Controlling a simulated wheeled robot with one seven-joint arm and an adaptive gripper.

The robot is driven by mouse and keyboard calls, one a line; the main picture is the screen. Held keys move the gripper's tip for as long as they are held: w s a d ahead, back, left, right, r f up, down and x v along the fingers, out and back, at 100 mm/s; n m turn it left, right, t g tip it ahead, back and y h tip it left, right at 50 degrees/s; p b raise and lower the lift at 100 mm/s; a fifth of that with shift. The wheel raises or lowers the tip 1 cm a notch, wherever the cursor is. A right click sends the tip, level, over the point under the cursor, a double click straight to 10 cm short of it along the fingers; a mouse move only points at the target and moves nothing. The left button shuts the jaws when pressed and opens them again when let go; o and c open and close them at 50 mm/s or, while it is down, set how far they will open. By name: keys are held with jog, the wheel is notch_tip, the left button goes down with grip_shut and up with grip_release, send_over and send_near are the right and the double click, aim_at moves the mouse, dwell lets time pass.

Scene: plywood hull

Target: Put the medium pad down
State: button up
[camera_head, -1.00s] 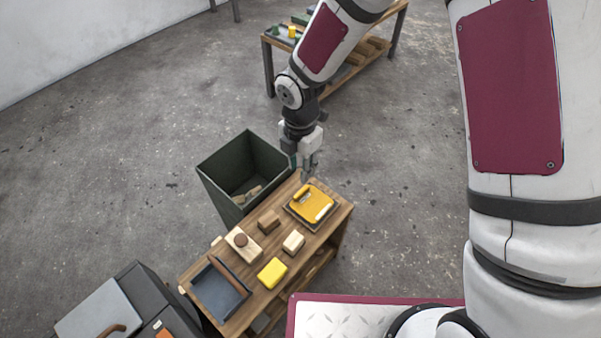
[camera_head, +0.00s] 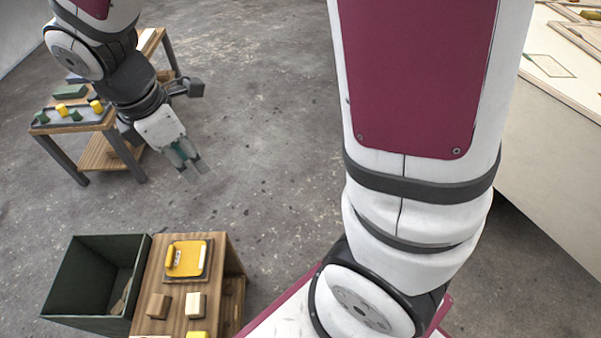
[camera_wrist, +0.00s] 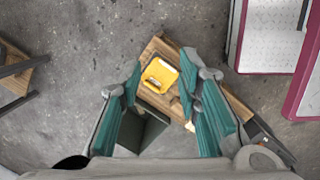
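A yellow pad (camera_head: 185,258) with a raised yellow bar and a pale label lies on a dark square base on the wooden bench (camera_head: 222,268). It also shows in the wrist view (camera_wrist: 158,75), well below my fingers. I cannot tell which pad is the medium one. My gripper (camera_head: 194,172) hangs in the air beyond the bench in the head view, clear of the pad. In the wrist view its teal fingers (camera_wrist: 166,92) are spread apart with nothing held between them.
A dark green bin (camera_head: 70,290) stands left of the bench. A brown block (camera_head: 158,306) and a pale block (camera_head: 195,304) lie near the pad. A second table (camera_head: 90,126) with a tray of small parts is at the upper left. A pale worktop (camera_head: 545,95) is at the right.

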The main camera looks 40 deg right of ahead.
jog(key=s+d+r+m, duration=0.7)
jog(key=s+r+m, duration=0.2)
jog(key=s, duration=0.2)
jog(key=s+d+r+m+y, duration=0.1)
jog(key=s+m+y, duration=0.1)
jog(key=s+m, duration=0.6)
jog(key=s, duration=0.5)
jog(key=shift+s+r+m, duration=0.15)
jog(key=shift+s+m, duration=0.1)
jog(key=shift+m, duration=0.15)
jog(key=shift+d, duration=0.1)
notch_tip(320, 180, up, 24)
jog(key=t+p, duration=0.3)
jog(key=p, duration=1.9)
jog(key=shift+t, duration=0.3)
jog(key=shift+w+d, duration=0.1)
